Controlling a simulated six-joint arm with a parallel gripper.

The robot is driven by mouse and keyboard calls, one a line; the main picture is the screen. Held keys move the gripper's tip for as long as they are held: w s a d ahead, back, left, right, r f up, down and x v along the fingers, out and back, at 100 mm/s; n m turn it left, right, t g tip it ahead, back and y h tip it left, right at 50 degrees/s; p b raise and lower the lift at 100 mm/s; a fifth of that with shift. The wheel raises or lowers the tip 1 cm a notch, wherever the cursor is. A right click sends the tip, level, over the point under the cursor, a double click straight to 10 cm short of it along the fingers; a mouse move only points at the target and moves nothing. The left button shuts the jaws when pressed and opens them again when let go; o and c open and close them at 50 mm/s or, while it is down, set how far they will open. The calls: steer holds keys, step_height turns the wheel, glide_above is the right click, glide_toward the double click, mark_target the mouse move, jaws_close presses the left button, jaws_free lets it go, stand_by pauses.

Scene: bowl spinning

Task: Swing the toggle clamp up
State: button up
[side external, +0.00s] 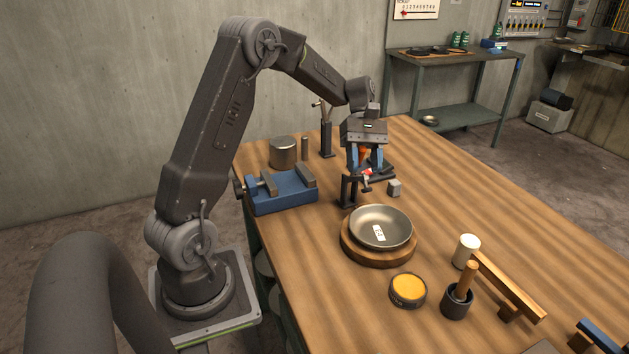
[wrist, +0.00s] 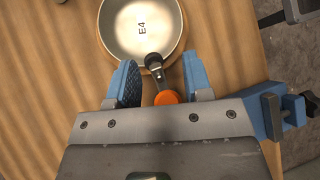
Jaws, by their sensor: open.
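The toggle clamp (side external: 349,190) is a small dark post with a lever, standing just behind the bowl in the side view. Its orange handle end (wrist: 167,97) shows between my fingers in the wrist view, with the dark clamp part (wrist: 154,62) near the bowl's rim. My gripper (side external: 365,170) points down over the clamp, with its two blue fingers apart. In the wrist view my gripper (wrist: 159,66) has one finger on each side of the handle, with gaps visible. The metal bowl (side external: 382,226), marked E4, rests on a round wooden base (side external: 378,257).
A blue vise (side external: 282,192) and a metal cylinder (side external: 284,152) stand at left. A small grey block (side external: 394,188) sits right of the clamp. A yellow-filled tin (side external: 408,290), a dark mortar (side external: 457,302) and a white cylinder (side external: 467,250) are at front right. The far right tabletop is clear.

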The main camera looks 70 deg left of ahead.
steer(key=y, duration=0.1)
steer(key=d+f+y, duration=0.2)
steer(key=y, duration=0.1)
steer(key=shift+d+f+n, duration=0.1)
steer(key=shift+d+n, duration=0.15)
steer(key=shift+n, duration=0.05)
steer(key=v, duration=1.4)
step_height(320, 180, up, 3)
steer(key=m+t+y, duration=0.2)
steer(key=m+t, duration=0.1)
steer(key=m, duration=0.3)
glide_above(369, 188)
steer(key=s+d, duration=0.4)
steer(key=s+d+m+t+y, duration=0.1)
steer(key=s+d+m, duration=0.2)
steer(key=s, duration=0.1)
steer(key=s+d+f+m+t, duration=0.2)
steer(key=s+m, duration=0.2)
steer(key=s, duration=0.1)
steer(key=s+d+f+m+t+y, duration=0.1)
steer(key=s+d+f+m+t, duration=0.1)
steer(key=s, duration=0.3)
steer(key=shift+s+d+f+m+t, duration=0.35)
steer(key=shift+f+m, duration=0.25)
steer(key=shift+m, duration=0.3)
steer(key=shift+o, duration=0.2)
